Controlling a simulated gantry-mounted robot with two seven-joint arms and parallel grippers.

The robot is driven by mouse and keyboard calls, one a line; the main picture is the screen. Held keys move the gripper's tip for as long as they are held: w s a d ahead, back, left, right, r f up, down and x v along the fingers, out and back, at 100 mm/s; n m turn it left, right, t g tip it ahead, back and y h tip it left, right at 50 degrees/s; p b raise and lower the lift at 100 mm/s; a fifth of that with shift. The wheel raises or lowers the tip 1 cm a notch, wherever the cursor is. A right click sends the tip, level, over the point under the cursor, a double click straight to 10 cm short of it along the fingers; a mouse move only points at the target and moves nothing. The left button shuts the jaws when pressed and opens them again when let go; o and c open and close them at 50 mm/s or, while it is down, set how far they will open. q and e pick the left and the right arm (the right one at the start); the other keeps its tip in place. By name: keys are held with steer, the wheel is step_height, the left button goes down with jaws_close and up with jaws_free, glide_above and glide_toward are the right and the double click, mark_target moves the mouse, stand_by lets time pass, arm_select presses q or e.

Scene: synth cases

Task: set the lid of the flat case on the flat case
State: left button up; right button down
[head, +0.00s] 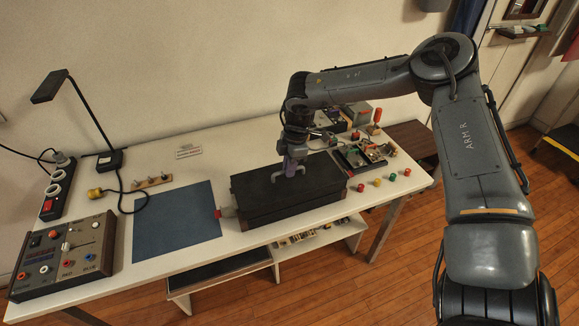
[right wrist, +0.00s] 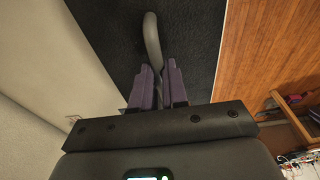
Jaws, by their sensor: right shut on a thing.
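The lid of the flat case (head: 258,187) is a black rectangular panel with a grey bar handle (head: 280,177). It lies over the dark flat case (head: 290,211) in the middle of the table, and their outlines match closely. I cannot tell whether the lid rests fully on the rim. My right gripper (head: 291,168) comes down from above, its purple fingers shut on the handle. In the right wrist view the fingers (right wrist: 158,86) are around the grey handle (right wrist: 152,38), with the black lid top (right wrist: 105,30) behind. The inside of the case is hidden. My left gripper is not in view.
A blue mat (head: 175,225) lies left of the case, with a red-ended object (head: 226,211) between them. A control box (head: 65,255) and desk lamp (head: 75,110) stand at left. Several small coloured caps (head: 377,182) and a parts tray (head: 360,156) lie at right.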

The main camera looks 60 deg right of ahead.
steer(key=shift+f+b, duration=0.4)
steer(key=shift+f, duration=0.15)
steer(key=c, duration=1.1)
jaws_free()
steer(key=r+p, duration=0.1)
steer(key=r, duration=0.2)
steer(key=d+r+p, duration=0.1)
steer(key=r, duration=0.3)
steer(key=s+r+p, duration=0.1)
steer(key=r, duration=0.2)
steer(key=shift+d+r, duration=0.15)
steer(key=shift+r, duration=0.25)
